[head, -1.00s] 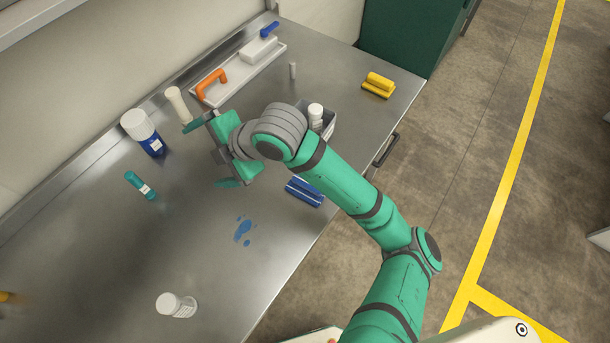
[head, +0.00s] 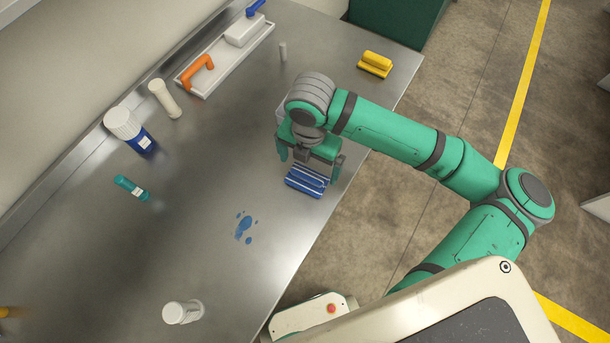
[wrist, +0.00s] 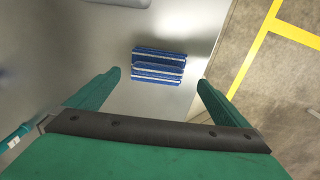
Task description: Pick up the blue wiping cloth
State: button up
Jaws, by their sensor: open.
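The blue wiping cloth (head: 307,181) lies folded on the steel bench near its front edge, with pale stripes along it. My gripper (head: 309,161) is above and just behind it in the head view, fingers spread and empty. In the wrist view the cloth (wrist: 159,66) lies ahead of the two open fingertips (wrist: 158,78), roughly centred between them, and apart from them.
A blue spill (head: 243,227) is left of the cloth. A white bottle (head: 183,312), a teal tube (head: 131,188) and a blue-and-white canister (head: 130,131) stand or lie on the bench (head: 215,200).

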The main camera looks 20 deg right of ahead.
aim_at(306, 175)
notch_tip(306, 175, down, 2)
jog(key=shift+s+d, duration=0.1)
jog(key=shift+a+f, duration=0.2)
jog(key=shift+f, duration=1.05)
jog(key=shift+a+f, duration=0.15)
jog(key=shift+f, duration=1.05)
jog(key=c, duration=0.9)
